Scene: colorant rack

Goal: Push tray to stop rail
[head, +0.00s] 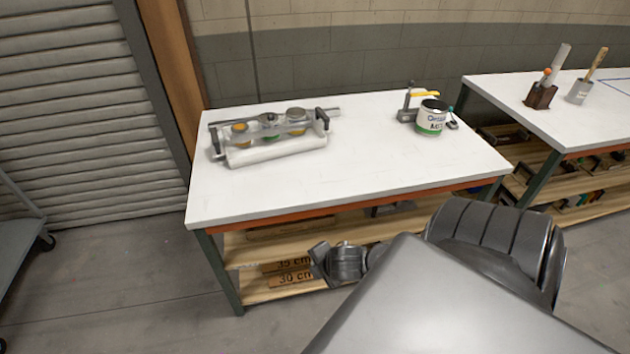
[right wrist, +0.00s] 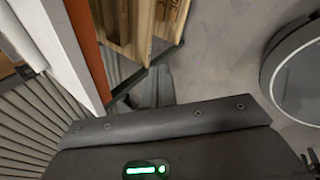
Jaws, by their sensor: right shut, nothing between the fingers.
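A tray (head: 282,150) with a white front and a dark upright handle at each end lies at the left of the white-topped table in the head view. It holds several round containers with grey, yellow and green parts. A thin grey rail (head: 332,111) runs along its back side; I cannot tell whether they touch. My right gripper (right wrist: 153,88) shows in the right wrist view, shut and empty, pointing toward the floor and table legs, away from the tray. My left gripper is in no view.
A paint can (head: 433,118) and a small clamp-like stand (head: 406,113) are at the table's back right. The tabletop (head: 350,160) between is clear. A second table (head: 570,125) stands at the right. A grey cart (head: 18,240) is at the left edge.

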